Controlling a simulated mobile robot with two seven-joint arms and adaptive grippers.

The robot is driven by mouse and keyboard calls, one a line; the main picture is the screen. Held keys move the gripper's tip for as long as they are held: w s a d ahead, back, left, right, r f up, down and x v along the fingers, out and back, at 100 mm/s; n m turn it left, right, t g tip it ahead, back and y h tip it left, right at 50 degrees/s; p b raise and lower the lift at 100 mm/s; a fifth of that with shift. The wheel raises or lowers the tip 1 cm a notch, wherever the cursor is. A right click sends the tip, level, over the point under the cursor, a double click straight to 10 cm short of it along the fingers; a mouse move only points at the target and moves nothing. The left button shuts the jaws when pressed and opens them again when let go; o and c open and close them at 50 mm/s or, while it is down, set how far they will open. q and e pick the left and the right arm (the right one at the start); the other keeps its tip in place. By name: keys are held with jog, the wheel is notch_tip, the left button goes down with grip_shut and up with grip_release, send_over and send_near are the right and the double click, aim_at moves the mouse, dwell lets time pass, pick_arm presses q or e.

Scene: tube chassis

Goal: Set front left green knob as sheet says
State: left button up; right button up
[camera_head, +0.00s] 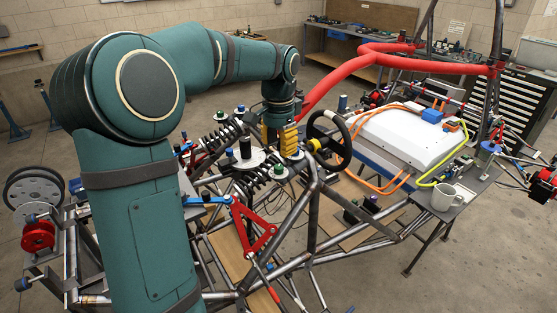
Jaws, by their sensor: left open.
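Several small green-topped knobs sit on the tube chassis near the shock absorbers. I cannot tell for sure which is the front left one. My left gripper (290,142) points down over the chassis, just right of the plate. It is open, with yellow parts showing at its fingers; the fingertips are partly lost among the tubes. A small pale sheet (464,194) lies by the mug; its writing is unreadable. My right gripper is out of view.
A black steering wheel (329,139) stands close right of my left gripper. A white box (405,135) with orange cables and a red tube (430,64) lie beyond. A grey mug (445,197) stands on a side table. Chassis tubes surround the gripper.

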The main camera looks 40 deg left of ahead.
aim_at(278, 167)
pick_arm(q)
notch_tip(278, 167, up, 5)
jog(key=shift+r, duration=0.2)
dwell(0.6)
